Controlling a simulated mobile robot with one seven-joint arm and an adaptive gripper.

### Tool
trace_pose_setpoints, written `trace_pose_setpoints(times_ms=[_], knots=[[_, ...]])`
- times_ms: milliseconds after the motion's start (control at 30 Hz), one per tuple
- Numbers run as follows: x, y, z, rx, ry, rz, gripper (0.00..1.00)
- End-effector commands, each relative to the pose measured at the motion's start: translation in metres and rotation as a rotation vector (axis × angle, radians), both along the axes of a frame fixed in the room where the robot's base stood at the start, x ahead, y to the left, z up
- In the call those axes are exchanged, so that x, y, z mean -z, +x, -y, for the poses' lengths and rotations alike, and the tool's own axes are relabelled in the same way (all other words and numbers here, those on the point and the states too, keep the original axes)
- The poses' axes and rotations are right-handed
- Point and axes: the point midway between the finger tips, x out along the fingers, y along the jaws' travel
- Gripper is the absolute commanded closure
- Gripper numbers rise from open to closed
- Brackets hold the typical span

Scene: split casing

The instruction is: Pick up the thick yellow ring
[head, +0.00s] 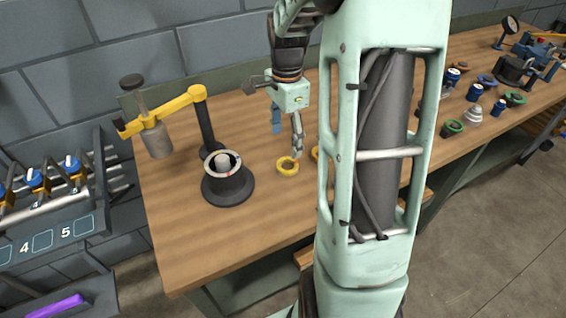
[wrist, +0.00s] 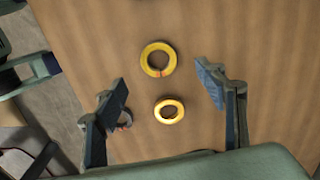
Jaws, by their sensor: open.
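Two yellow rings lie flat on the wooden table. In the wrist view, one is wider (wrist: 145,60), with a small red mark on its near edge. The other is smaller (wrist: 158,110) and brighter; I cannot tell for sure which is thicker. In the head view, one yellow ring (head: 287,172) lies right of the dark round casing, and another (head: 315,154) is partly hidden behind my column. My gripper (head: 286,140) is open and empty above the table. In the wrist view, the smaller ring shows between its fingers (wrist: 161,88), with the wider ring farther up.
A dark casing (head: 228,190) with a wide base stands on the table, beside a yellow-armed press (head: 175,103). A grey ring (wrist: 126,120) shows beside the left finger. Several blue, green and metal parts (head: 473,115) stand at the right.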

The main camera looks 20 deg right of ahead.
Motion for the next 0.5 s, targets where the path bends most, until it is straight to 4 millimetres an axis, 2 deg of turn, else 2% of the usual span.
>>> trace_pose_setpoints(times_ms=[100, 367, 500], knots=[[0.020, -0.001, 0.000, -0.002, 0.000, -0.002, 0.35], [0.041, -0.001, 0.000, -0.003, -0.001, 0.000, 0.35], [0.063, -0.005, 0.001, -0.003, 0.000, -0.001, 0.35]])
